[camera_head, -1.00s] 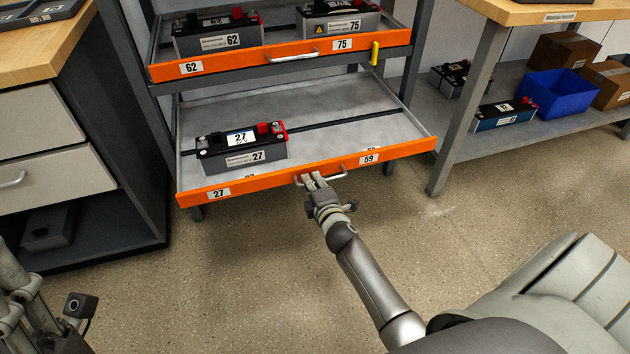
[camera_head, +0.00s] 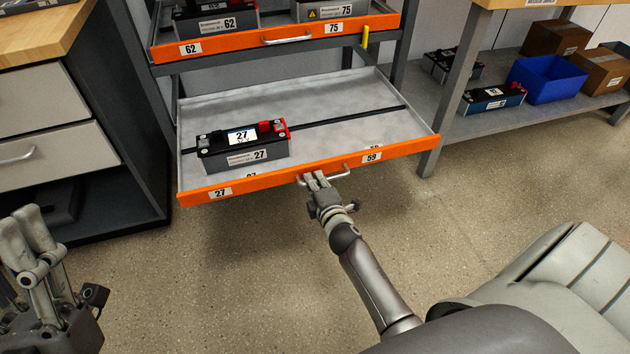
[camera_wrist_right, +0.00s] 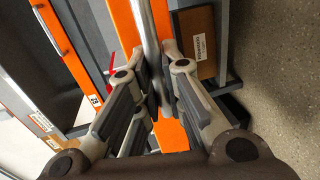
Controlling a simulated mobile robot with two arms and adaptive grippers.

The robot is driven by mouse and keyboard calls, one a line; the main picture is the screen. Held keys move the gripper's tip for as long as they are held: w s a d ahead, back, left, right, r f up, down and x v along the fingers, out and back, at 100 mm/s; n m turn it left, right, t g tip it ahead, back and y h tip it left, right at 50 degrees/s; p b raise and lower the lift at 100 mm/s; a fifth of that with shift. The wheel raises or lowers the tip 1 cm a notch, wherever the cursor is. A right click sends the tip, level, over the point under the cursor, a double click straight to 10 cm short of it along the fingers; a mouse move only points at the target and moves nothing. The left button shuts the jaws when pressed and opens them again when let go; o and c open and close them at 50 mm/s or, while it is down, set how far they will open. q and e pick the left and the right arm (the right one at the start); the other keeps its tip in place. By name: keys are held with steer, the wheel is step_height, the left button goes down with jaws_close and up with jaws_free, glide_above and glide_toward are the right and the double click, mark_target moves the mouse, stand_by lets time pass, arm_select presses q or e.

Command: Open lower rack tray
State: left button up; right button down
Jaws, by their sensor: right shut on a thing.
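The lower rack tray (camera_head: 330,108) is pulled out toward me from the rack, with an orange front edge labelled 27 and 59. A battery labelled 27 (camera_head: 243,149) stands on its left half; the right half is bare. My right gripper (camera_head: 316,180) is shut on the tray's metal handle (camera_head: 338,176), and the handle bar (camera_wrist_right: 153,50) runs between its fingers in the right wrist view. My left gripper (camera_head: 36,240) is at the lower left, away from the rack; its fingertips' gap is unclear.
The upper tray (camera_head: 240,48) above holds batteries 62 and 75. A drawer cabinet (camera_head: 55,140) stands at left. At right a bench shelf (camera_head: 425,95) carries a blue bin (camera_head: 545,80), boxes and batteries. The floor in front is clear.

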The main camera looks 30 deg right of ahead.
steer(key=c, duration=1.5)
jaws_free()
steer(key=shift+c, duration=0.2)
steer(key=shift+s, duration=0.1)
steer(key=v, duration=1.2)
